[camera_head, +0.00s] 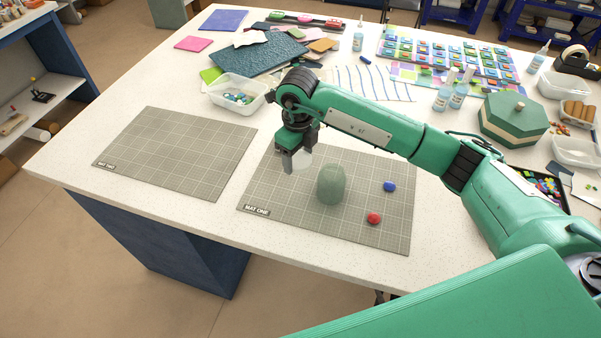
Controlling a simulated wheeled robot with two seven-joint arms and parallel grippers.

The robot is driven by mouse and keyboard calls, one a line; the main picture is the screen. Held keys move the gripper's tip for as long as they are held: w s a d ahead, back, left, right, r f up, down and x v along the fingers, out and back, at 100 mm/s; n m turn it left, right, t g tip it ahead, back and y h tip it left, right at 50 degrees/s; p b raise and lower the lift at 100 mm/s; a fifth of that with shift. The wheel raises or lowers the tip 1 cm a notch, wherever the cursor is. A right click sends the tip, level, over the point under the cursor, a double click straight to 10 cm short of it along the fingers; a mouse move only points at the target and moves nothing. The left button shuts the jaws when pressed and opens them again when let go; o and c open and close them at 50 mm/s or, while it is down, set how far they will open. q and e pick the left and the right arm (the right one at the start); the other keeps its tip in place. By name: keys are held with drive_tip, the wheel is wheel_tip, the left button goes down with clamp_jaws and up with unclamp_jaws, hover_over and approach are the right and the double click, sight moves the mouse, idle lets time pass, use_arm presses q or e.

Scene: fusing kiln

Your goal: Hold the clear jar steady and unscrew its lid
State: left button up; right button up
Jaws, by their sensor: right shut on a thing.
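My right gripper (294,158) is over the upper left part of the mat labelled MAT ONE (267,185), pointing down. It is shut on a pale, clear-looking round thing (303,161), partly hidden by the fingers. I cannot tell whether this is the clear jar or its lid, or whether it touches the mat. A grey-green rounded, dome-topped object (331,184) stands upright on the mat just right of and nearer than the gripper. My left gripper is not in view.
A blue piece (389,186) and a red piece (373,218) lie on MAT ONE. MAT TWO (175,150) is empty at left. A clear tub (238,93), bottles (442,98), glass sheets and a green lidded box (513,120) crowd the back and right.

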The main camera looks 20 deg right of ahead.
drive_tip(key=p, duration=0.1)
hover_over(298, 186)
wheel_tip(298, 186, down, 5)
drive_tip(key=shift+r, duration=0.15)
wheel_tip(298, 186, down, 4)
drive_tip(key=shift+f+p, duration=0.2)
drive_tip(key=shift+p, duration=0.5)
drive_tip(key=shift+f, duration=0.35)
drive_tip(key=o, duration=1.1)
drive_tip(key=shift+r, duration=0.15)
